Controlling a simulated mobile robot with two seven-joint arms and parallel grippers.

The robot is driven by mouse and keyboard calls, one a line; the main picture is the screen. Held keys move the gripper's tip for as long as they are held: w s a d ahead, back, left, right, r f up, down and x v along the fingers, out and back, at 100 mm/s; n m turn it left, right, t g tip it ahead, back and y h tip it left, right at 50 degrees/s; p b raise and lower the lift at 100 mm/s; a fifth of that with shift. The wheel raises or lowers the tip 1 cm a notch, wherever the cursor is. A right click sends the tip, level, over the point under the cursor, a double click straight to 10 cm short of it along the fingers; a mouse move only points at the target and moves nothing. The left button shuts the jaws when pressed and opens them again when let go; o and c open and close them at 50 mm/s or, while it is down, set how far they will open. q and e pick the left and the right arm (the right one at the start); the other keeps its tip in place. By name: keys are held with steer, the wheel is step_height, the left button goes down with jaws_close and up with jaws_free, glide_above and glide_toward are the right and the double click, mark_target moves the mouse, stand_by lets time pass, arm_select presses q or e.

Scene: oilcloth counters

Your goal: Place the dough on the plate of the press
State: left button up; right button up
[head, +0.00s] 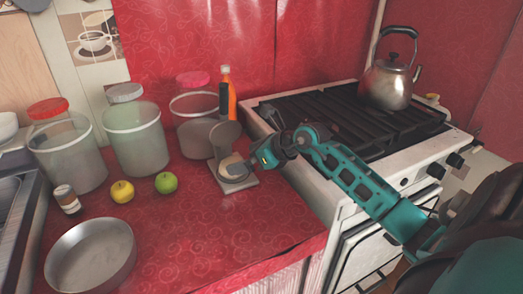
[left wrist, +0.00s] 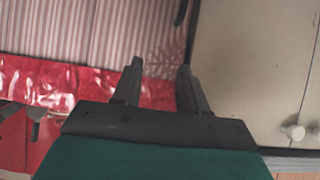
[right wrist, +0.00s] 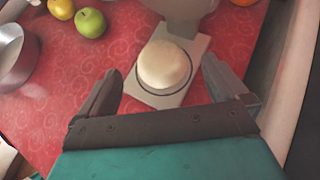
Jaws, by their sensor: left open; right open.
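The pale round dough (right wrist: 165,64) sits on the round lower plate of the press, inside its dark ring, in the right wrist view. The press (head: 225,138) stands on the red counter with its round lid raised upright behind; its light base (right wrist: 150,98) shows in the right wrist view. My right gripper (right wrist: 160,85) is open and empty, with its fingers apart on either side of the dough and not visibly touching it. My left gripper (left wrist: 158,78) is open and empty, away from the press.
A yellow apple (head: 122,191) and a green apple (head: 166,183) lie left of the press. A round metal pan (head: 90,256) is at front left. Several jars and an orange bottle (head: 228,95) stand behind. The stove (head: 345,110) with a kettle (head: 387,84) is right.

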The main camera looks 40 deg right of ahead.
arm_select(q)
steer(key=shift+s+a+f, duration=0.2)
arm_select(e)
steer(key=v, duration=0.6)
arm_select(q)
steer(key=shift+w+d+r, duration=0.1)
steer(key=shift+r, duration=0.05)
arm_select(e)
steer(key=shift+s, duration=0.1)
